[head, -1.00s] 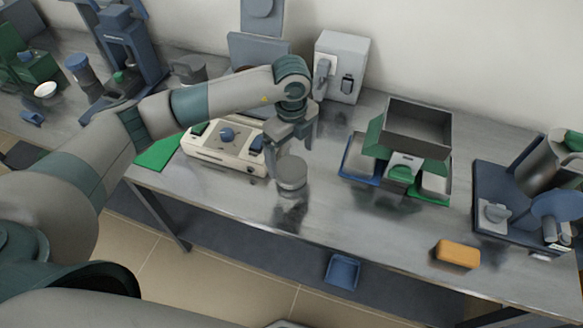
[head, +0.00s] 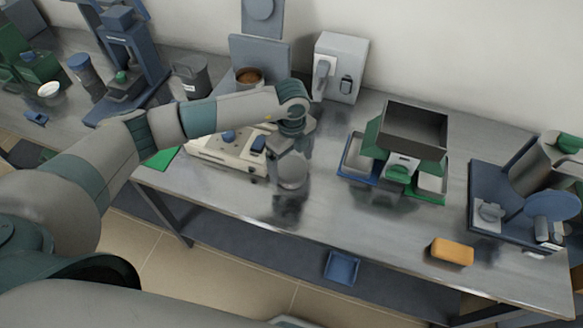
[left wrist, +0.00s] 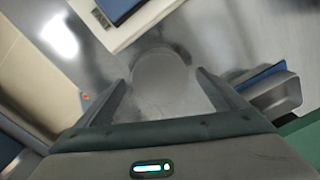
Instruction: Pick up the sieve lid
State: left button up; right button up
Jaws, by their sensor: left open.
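The sieve lid appears to be the round grey piece (head: 291,174) on the bench, directly below my left gripper in the head view. In the left wrist view it shows as a plain grey disc (left wrist: 160,72) between and slightly beyond the fingertips. My left gripper (head: 291,157) points down with its fingers apart and nothing held. In the left wrist view the two fingers (left wrist: 160,84) stand on either side of the disc, with a gap on both sides. Whether the fingertips are level with the lid is unclear. My right gripper is out of view.
A cream device with a blue knob (head: 228,147) stands close left of the gripper. A green and grey hopper device (head: 411,137) with trays stands to the right. An orange block (head: 452,251) lies near the front edge. The bench between them is clear.

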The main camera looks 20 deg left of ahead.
aim_at(292, 167)
pick_arm(q)
jog(key=c, duration=1.1)
jog(key=shift+c, duration=0.2)
jog(key=shift+r, duration=0.15)
jog(key=shift+r+b, duration=0.5)
notch_tip(292, 167, up, 2)
jog(key=shift+r+b, duration=0.2)
jog(key=shift+b, duration=0.5)
jog(key=s+d+r+b, duration=0.2)
jog(key=d+r+b, duration=0.2)
jog(key=d+r, duration=0.3)
jog(key=shift+d+r, duration=0.2)
jog(key=shift+d, duration=2.05)
jog(key=shift+a, duration=0.1)
